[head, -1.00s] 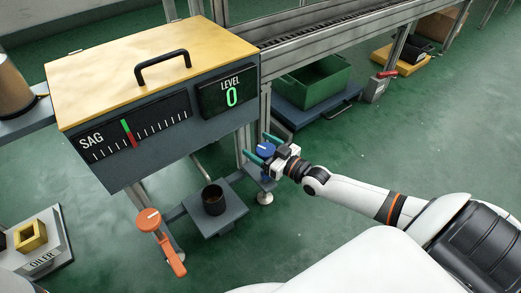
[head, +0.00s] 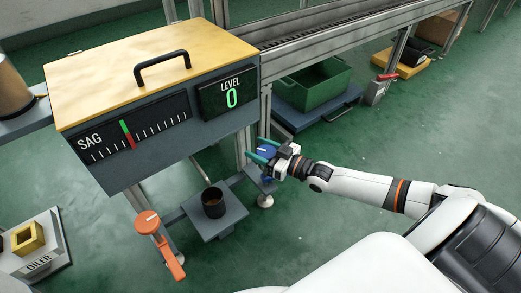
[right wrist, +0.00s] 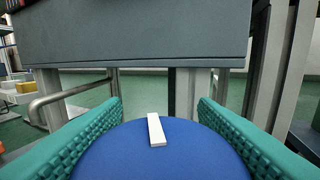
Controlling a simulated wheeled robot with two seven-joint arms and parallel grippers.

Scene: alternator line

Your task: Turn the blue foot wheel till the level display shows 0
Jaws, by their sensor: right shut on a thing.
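The blue foot wheel (head: 265,151) sits low by the frame leg under the right end of the yellow-topped box. My right gripper (head: 264,152) is shut on it, with its teal fingers on either side of the rim. In the right wrist view the blue wheel (right wrist: 160,155) fills the space between the fingers, and its white mark (right wrist: 156,130) points nearly straight away, tilted slightly left. My left gripper is not in view.
An orange crank (head: 158,240) stands left of a small platform (head: 215,220) holding a dark cup (head: 213,202). The SAG gauge (head: 133,125) is on the box front. A green bin (head: 315,85) sits at the back right. Green floor is open to the right.

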